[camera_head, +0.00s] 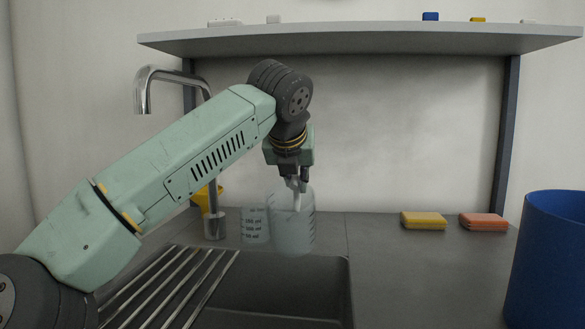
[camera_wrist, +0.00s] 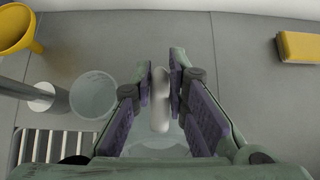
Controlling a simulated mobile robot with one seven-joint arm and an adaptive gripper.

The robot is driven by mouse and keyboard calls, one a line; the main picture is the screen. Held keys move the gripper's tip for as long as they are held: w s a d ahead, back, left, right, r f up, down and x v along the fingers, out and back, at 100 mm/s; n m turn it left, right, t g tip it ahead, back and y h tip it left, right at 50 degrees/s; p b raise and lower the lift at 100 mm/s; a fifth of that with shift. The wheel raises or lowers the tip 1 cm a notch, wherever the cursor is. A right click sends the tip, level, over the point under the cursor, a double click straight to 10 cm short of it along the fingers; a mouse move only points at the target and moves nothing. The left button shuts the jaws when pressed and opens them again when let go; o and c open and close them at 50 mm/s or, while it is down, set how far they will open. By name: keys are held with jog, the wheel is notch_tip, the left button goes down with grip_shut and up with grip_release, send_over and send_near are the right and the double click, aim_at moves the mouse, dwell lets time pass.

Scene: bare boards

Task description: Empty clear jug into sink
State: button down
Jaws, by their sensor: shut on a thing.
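The clear jug (camera_head: 293,232) is a see-through vessel standing upright at the back edge of the sink, right of the tap. My gripper (camera_head: 297,180) comes down from above and is shut on the jug's pale handle. In the wrist view the handle (camera_wrist: 160,105) lies between the two fingers, and the jug's body below is only faintly visible. I cannot tell whether the jug's base touches the counter. The dark sink basin (camera_head: 285,285) is in front of and below the jug.
A second clear beaker (camera_head: 255,226) with volume marks stands close left of the jug. The tap (camera_head: 143,95), yellow funnel (camera_head: 201,198) and drain rack (camera_head: 180,285) are left. Yellow (camera_head: 423,220) and orange (camera_head: 484,222) sponges and a blue bin (camera_head: 550,260) are right. A shelf (camera_head: 360,40) hangs above.

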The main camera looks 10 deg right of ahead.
jog(key=shift+w+d+f+g+y+p, duration=0.15)
jog(key=shift+w+g+p, duration=0.35)
jog(key=shift+p, duration=1)
jog(key=shift+w+d+r+g+y+p, duration=0.15)
jog(key=shift+w+g+p, duration=0.3)
jog(key=shift+p, duration=1.1)
jog(key=shift+w+d+f+g+y+p, duration=0.15)
jog(key=shift+w+g+p, duration=0.35)
jog(key=shift+p, duration=1)
jog(key=shift+w+f+p, duration=0.15)
jog(key=shift+f+p, duration=0.05)
jog(key=shift+p, duration=0.3)
notch_tip(320, 180, up, 3)
jog(key=g+p, duration=0.2)
jog(key=p, duration=0.7)
jog(key=shift+r+y, duration=0.1)
jog(key=shift+y, duration=0.25)
jog(key=shift+f, duration=0.2)
